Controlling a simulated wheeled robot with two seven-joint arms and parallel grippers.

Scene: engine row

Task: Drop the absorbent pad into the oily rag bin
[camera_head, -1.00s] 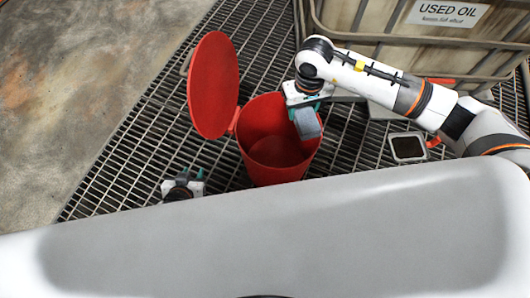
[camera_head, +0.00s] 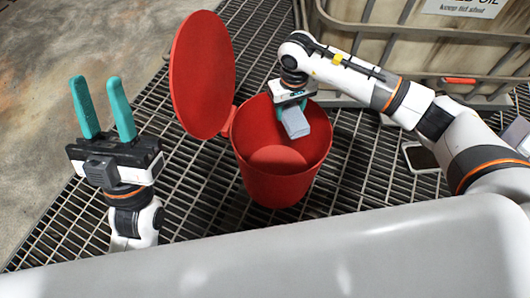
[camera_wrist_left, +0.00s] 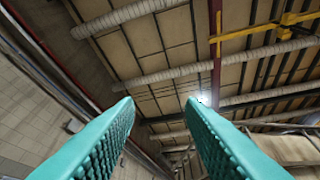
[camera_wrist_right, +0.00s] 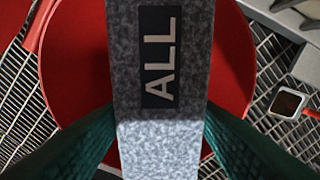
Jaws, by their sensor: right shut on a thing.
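The grey absorbent pad (camera_head: 296,123) is held in my right gripper (camera_head: 291,103), over the open mouth of the red oily rag bin (camera_head: 262,180). In the right wrist view the pad (camera_wrist_right: 160,90) is speckled grey with a dark "ALL" label, and the teal fingers press on both its sides. The red bin interior (camera_wrist_right: 80,60) shows behind it. The bin's round lid (camera_head: 202,75) stands open at the left. My left gripper (camera_head: 104,108) is open, empty and pointing up, left of the bin. Its two teal fingers also show apart in the left wrist view (camera_wrist_left: 160,130).
A used oil tank (camera_head: 390,45) in a metal cage stands behind the bin at the right. A small open tray (camera_head: 420,157) lies on the grating right of the bin. The metal grating (camera_head: 345,165) around the bin is mostly clear.

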